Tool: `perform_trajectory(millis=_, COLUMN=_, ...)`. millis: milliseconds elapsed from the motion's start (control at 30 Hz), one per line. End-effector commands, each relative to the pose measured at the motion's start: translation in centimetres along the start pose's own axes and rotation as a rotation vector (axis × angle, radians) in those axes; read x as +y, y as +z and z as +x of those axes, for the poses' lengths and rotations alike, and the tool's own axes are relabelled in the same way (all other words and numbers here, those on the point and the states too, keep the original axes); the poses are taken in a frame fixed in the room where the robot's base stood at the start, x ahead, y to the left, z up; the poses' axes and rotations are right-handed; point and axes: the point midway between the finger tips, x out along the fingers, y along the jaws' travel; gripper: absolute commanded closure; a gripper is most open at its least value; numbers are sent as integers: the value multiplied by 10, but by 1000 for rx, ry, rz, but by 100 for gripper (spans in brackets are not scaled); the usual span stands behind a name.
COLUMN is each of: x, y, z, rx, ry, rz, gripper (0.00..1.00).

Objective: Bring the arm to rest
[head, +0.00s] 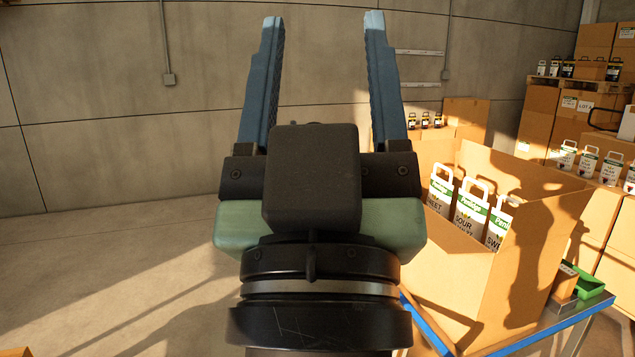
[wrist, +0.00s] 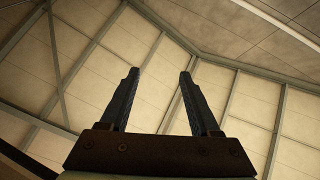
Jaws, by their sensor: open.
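My gripper (head: 320,25) stands upright in the middle of the head view, its two blue-grey fingers pointing up and spread wide apart. Nothing is between the fingers. Its dark wrist body hides part of the wall and floor behind it. In the wrist view my gripper (wrist: 158,75) is also open and empty, with the ceiling panels and beams beyond the fingertips. The gripper touches nothing that I can see.
An open cardboard box (head: 545,215) holding several white handled cartons (head: 470,213) stands on a blue-edged table (head: 425,322) at the right. Stacked boxes (head: 595,45) and a green tray (head: 590,287) are further right. The floor at left (head: 100,260) is mostly clear.

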Motion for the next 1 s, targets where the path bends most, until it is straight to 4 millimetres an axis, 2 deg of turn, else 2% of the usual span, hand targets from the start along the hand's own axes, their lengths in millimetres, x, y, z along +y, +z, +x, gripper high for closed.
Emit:
perform_trajectory(millis=33, x=0, y=-16, z=2, rx=31, ry=-5, rz=36, gripper=37)
perform_trajectory(millis=133, x=0, y=-29, z=2, rx=56, ry=-15, rz=78, gripper=37)
perform_trajectory(millis=1000, x=0, y=-30, z=2, rx=58, ry=-15, rz=80, gripper=37)
